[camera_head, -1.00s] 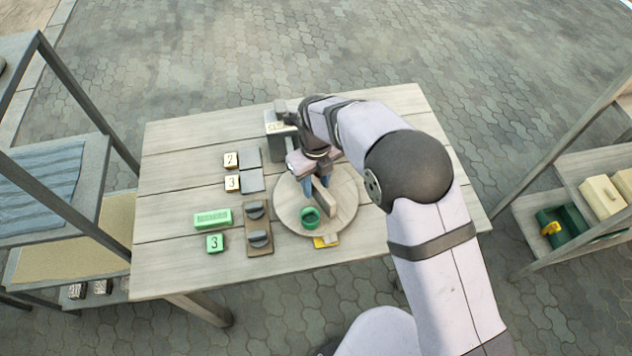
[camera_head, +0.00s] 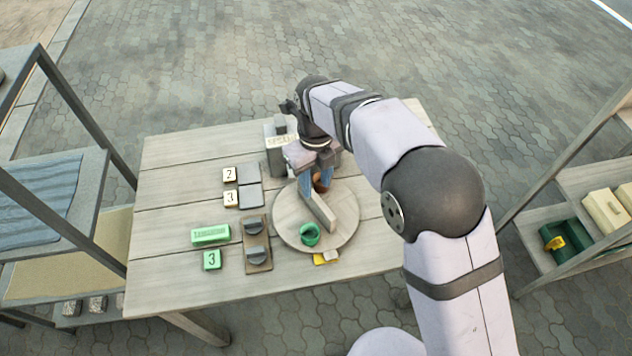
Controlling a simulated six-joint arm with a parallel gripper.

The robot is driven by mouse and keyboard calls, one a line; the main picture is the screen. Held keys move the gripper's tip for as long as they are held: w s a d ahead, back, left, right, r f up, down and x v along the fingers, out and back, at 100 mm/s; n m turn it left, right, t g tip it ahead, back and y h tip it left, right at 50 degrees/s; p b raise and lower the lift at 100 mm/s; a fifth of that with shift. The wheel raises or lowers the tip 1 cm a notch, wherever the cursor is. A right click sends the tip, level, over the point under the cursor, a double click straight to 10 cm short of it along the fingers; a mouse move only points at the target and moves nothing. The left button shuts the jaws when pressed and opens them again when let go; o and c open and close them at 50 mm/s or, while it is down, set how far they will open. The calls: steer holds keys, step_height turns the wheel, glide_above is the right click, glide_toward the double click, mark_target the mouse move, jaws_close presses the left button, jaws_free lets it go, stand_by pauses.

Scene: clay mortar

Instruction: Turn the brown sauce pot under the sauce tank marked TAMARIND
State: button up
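A round wooden turntable (camera_head: 345,231) sits on the table with a wooden bar (camera_head: 318,208) standing across it. A green pot (camera_head: 309,235) is at its front. A small brown pot (camera_head: 322,184) shows at its back, partly hidden behind my gripper. My gripper (camera_head: 315,183) points down over the back of the turntable, its blue fingers close to the bar's far end and the brown pot. I cannot tell whether it touches either. A grey tank (camera_head: 275,156) with a pale label stands behind, partly covered by my arm; its lettering is too small to read.
A yellow piece (camera_head: 323,259) lies in front of the turntable. Shelves flank the table.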

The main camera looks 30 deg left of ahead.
steer(key=c, duration=0.5)
steer(key=shift+w+d, duration=0.3)
steer(key=shift+w, duration=0.05)
jaws_close()
steer(key=w+d+f+m+b, duration=0.2)
steer(key=w+d+m, duration=0.2)
steer(key=w+d, duration=0.8)
steer(key=s+a+r+n+g, duration=0.1)
steer(key=s+r+n+g, duration=0.1)
steer(key=n, duration=0.9)
steer(key=s+a+r+n+g+y, duration=0.1)
steer(key=s+r+n+g, duration=0.1)
steer(key=n, duration=0.9)
steer(key=shift+s+y, duration=0.3)
steer(key=shift+s, duration=0.2)
